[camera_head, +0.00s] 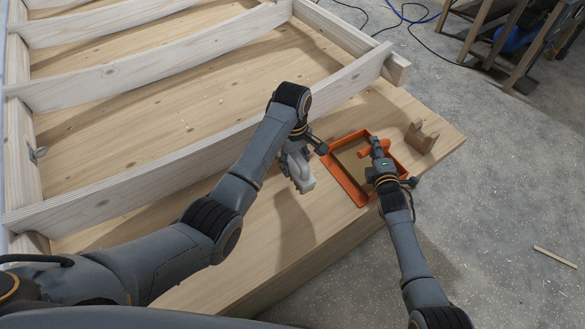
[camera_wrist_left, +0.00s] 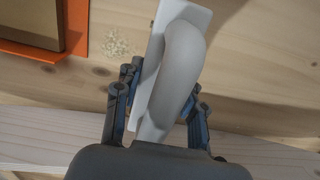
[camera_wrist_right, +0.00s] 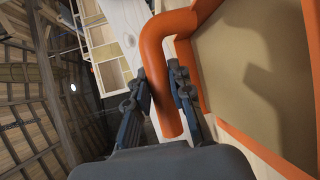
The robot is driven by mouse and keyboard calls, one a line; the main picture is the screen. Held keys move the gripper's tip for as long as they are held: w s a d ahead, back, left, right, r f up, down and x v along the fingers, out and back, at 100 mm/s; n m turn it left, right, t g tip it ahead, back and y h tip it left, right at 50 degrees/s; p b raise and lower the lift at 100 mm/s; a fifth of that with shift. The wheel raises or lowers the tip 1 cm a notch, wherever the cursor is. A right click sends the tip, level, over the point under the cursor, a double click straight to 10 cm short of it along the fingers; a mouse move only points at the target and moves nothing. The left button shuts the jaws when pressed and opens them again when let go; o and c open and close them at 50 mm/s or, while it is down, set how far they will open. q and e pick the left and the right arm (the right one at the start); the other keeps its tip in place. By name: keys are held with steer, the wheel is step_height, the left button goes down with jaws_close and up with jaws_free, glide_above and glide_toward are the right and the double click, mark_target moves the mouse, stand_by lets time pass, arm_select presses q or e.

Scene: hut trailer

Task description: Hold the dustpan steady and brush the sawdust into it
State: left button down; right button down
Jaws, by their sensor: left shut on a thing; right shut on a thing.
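The orange dustpan (camera_head: 347,188) lies on the wooden board, with a tan inside. My right gripper (camera_head: 381,166) is shut on its orange handle, which also shows in the right wrist view (camera_wrist_right: 160,48). My left gripper (camera_wrist_left: 163,88) is shut on the grey curved handle of a brush (camera_wrist_left: 185,60) with a pale flat head. In the head view the brush (camera_head: 299,172) is just left of the dustpan, apart from it. A small pile of sawdust (camera_wrist_left: 116,44) lies on the board between dustpan and brush; my left gripper hides it in the head view.
A timber beam (camera_head: 180,160) of the frame runs behind my left gripper. A notched wooden block (camera_head: 421,137) stands right of the dustpan, near the board's right end. Pale flecks (camera_head: 187,126) lie inside the frame. The board in front of the brush is clear.

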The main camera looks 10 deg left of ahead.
mark_target(291, 177)
steer(key=shift+r, duration=0.1)
arm_select(q)
steer(key=shift+s+a+f, duration=0.15)
steer(key=shift+f, duration=0.65)
steer(key=shift+s+a+f, duration=0.1)
steer(key=shift+a+f, duration=0.1)
steer(key=shift+f, duration=0.6)
steer(key=shift+s+a+f, duration=0.15)
steer(key=shift+f, duration=0.65)
steer(key=shift+f, duration=0.15)
steer(key=shift+f, duration=0.95)
steer(key=shift+f, duration=0.15)
steer(key=shift+d, duration=0.1)
steer(key=shift+w+d, duration=1.4)
steer(key=shift+d, duration=0.15)
